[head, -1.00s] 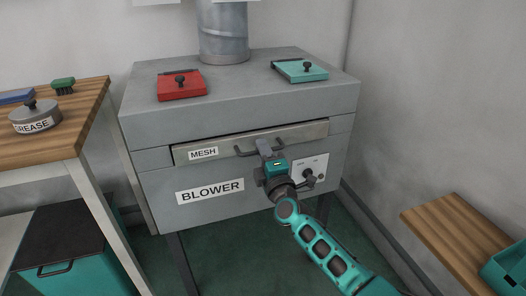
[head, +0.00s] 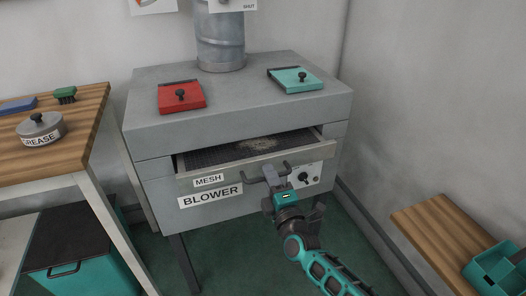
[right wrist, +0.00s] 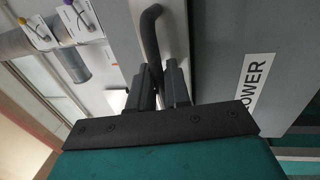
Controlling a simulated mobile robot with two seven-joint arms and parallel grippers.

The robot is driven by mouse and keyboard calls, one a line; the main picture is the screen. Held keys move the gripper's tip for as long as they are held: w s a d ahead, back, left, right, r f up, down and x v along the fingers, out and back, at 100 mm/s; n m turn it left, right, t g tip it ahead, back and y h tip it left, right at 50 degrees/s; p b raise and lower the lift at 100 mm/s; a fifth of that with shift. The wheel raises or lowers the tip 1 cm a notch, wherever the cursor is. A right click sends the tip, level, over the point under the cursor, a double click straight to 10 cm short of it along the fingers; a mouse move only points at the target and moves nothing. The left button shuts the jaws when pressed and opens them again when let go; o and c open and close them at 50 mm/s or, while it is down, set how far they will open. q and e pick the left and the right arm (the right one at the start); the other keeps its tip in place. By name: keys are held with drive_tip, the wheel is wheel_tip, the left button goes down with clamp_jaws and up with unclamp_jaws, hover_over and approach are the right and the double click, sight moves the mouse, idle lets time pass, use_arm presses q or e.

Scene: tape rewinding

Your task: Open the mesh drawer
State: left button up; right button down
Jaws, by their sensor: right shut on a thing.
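The mesh drawer (head: 258,158) of the grey blower cabinet is partly pulled out in the head view. Its dark mesh (head: 225,154) shows inside, with a pale dusty patch (head: 262,144) on it. A dark bar handle (head: 252,180) crosses the drawer front, right of the MESH label. My right gripper (head: 271,179) is shut on this handle near its middle. In the right wrist view, the handle (right wrist: 151,35) runs down between the two dark fingers (right wrist: 160,85). My left gripper is not in view.
A wooden table (head: 75,148) stands left, a wooden bench (head: 432,225) right. Green floor lies between.

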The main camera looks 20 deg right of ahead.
use_arm(q)
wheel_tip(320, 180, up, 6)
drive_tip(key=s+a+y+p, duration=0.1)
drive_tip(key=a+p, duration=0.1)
drive_tip(key=p, duration=0.7)
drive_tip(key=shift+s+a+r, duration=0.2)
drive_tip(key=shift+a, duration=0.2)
use_arm(e)
drive_tip(key=s, duration=1.8)
drive_tip(key=shift+s+d, duration=0.15)
drive_tip(key=shift+d, duration=0.15)
drive_tip(key=c, duration=1.3)
unclamp_jaws()
use_arm(q)
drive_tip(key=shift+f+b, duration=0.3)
drive_tip(key=shift+b, duration=0.1)
use_arm(e)
drive_tip(key=s, duration=0.4)
drive_tip(key=s+f, duration=0.1)
drive_tip(key=s, duration=0.3)
drive_tip(key=s+f, duration=0.1)
drive_tip(key=s, duration=0.3)
drive_tip(key=shift+s+d+f, duration=0.2)
drive_tip(key=shift+s, duration=0.15)
